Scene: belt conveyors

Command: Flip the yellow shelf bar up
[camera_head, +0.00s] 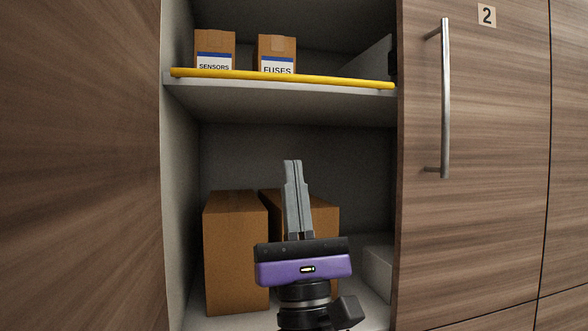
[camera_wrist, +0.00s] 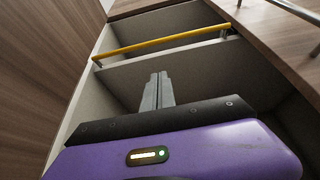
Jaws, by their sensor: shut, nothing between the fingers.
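The yellow shelf bar (camera_head: 285,77) runs level across the front edge of the upper shelf (camera_head: 270,101). In the wrist view the bar (camera_wrist: 160,43) shows above and beyond my fingers, with a small bracket at each end. My gripper (camera_head: 292,163) is shut and empty, its fingers pointing up in front of the lower compartment. It is below the bar and apart from it in both views. In the wrist view my gripper (camera_wrist: 159,76) also shows shut, with nothing between the fingertips.
Behind the bar stand a SENSORS box (camera_head: 214,50) and a FUSES box (camera_head: 276,54). Brown cartons (camera_head: 236,250) fill part of the lower compartment. At the right is a wooden door marked 2 with a metal handle (camera_head: 445,100). A wooden panel (camera_head: 80,160) is at the left.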

